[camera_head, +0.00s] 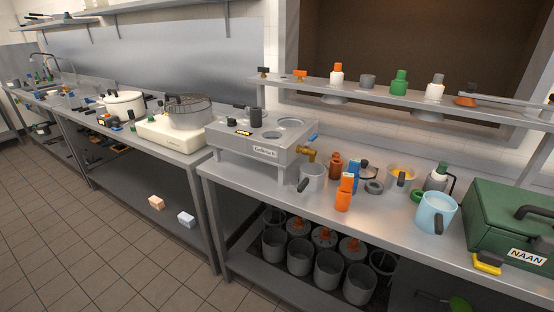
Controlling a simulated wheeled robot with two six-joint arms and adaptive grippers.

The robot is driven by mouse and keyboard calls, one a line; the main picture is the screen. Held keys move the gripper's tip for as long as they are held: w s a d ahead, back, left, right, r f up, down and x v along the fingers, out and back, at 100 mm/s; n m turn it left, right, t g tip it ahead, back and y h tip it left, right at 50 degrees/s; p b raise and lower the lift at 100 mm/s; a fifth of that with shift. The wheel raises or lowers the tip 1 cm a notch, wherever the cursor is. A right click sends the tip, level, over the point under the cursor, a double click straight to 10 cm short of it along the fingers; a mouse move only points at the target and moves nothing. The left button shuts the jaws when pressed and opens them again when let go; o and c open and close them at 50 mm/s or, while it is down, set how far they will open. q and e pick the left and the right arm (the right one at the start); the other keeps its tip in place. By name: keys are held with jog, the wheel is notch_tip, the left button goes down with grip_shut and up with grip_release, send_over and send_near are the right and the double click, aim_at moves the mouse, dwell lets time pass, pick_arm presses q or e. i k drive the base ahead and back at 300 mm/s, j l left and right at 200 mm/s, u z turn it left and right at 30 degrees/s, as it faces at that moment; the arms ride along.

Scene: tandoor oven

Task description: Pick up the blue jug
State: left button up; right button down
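The blue jug (435,211) is a light blue, open-topped vessel with a dark handle on its front. It stands upright on the right-hand steel counter (262,185), near the front edge and just left of the green box. Neither of my grippers shows in the head view, and nothing is seen touching the jug.
A green NAAN box (513,222) stands right of the jug. An orange bottle (344,192), a grey mug (312,177) and a yellow-filled container (401,178) stand to its left. A shelf (395,96) with bottles runs above. Tiled floor (60,230) is clear at left.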

aim_at(435, 209)
jog(key=z, duration=1.4)
